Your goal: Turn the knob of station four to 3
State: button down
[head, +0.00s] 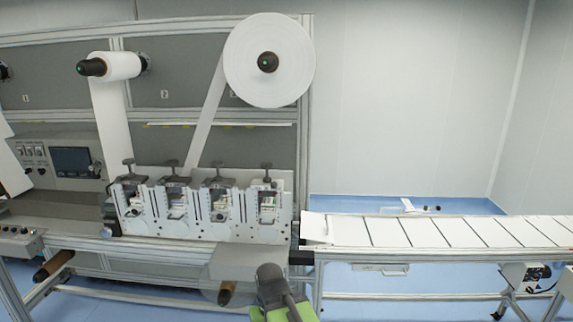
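A row of several stations with dark knobs on top stands on the machine's metal frame in the head view. The rightmost station (269,205) has a dark T-shaped knob (267,168) above it; its setting is too small to read. No station number is legible on the row. My gripper (270,280), dark grey with green parts below it, is at the bottom edge, below and in front of the rightmost station, apart from the knob. Its fingers cannot be made out, so I cannot tell whether it is open or shut.
A large white roll (290,62) hangs above the stations, with its web running down to them. A smaller roll (122,66) is at upper left. A control panel with a screen (72,161) is at left. A white conveyor (420,232) extends right. Blue floor shows below.

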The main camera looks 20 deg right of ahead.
aim_at(266, 166)
jog(key=z, duration=0.2)
jog(key=i, duration=0.5)
jog(key=u, duration=0.3)
jog(key=k, duration=0.65)
jog(key=u, duration=0.9)
jog(key=k, duration=0.8)
jog(key=u, duration=0.6)
jog(key=i, duration=1.3)
jog(key=z, duration=0.6)
jog(key=i, duration=0.85)
jog(key=z, duration=0.35)
jog(key=k, duration=0.9)
jog(key=z, duration=0.2)
jog(key=i, duration=0.65)
jog(key=u, duration=0.05)
